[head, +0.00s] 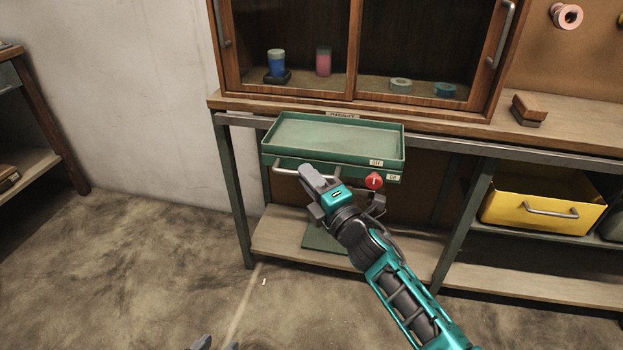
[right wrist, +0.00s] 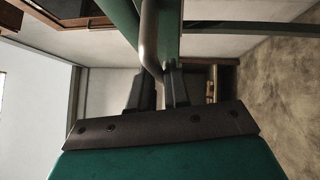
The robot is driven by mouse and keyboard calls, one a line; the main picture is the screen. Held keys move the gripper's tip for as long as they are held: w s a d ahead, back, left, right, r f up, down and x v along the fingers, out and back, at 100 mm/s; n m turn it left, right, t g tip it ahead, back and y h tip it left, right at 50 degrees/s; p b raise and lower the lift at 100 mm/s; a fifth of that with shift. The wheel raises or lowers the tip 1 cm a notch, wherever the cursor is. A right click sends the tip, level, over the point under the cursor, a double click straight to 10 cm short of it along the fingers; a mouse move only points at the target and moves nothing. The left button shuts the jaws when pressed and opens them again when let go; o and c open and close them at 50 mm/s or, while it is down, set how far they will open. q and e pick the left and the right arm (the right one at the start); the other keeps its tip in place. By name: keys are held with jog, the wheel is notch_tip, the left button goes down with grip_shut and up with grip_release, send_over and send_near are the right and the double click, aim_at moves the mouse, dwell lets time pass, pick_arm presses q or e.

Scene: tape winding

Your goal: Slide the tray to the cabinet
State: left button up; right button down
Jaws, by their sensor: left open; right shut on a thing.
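The green tray (head: 335,138) is shallow and empty, on a stand right in front of the cabinet (head: 285,97). A metal handle (head: 285,170) runs along its front edge, and a red knob (head: 374,181) sits at the front right. My right gripper (head: 310,175) is at the tray's front and is shut on the handle. In the right wrist view the handle (right wrist: 149,45) passes between the fingers (right wrist: 160,85). My arm hides part of the tray's front and stand. My left gripper (head: 216,344) shows only its open, empty fingertips at the bottom edge.
The cabinet holds a blue cup (head: 277,62), a pink cup (head: 323,61) and tape rolls (head: 401,85). A yellow drawer bin (head: 542,196) stands on the lower right shelf. A shelf unit (head: 35,130) is at far left.

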jog(key=c, duration=1.2)
grip_release()
jog(key=shift+a, duration=0.3)
jog(key=shift+o, duration=0.2)
jog(key=p+v, duration=0.2)
jog(key=v, duration=1)
jog(key=shift+s+d, duration=0.3)
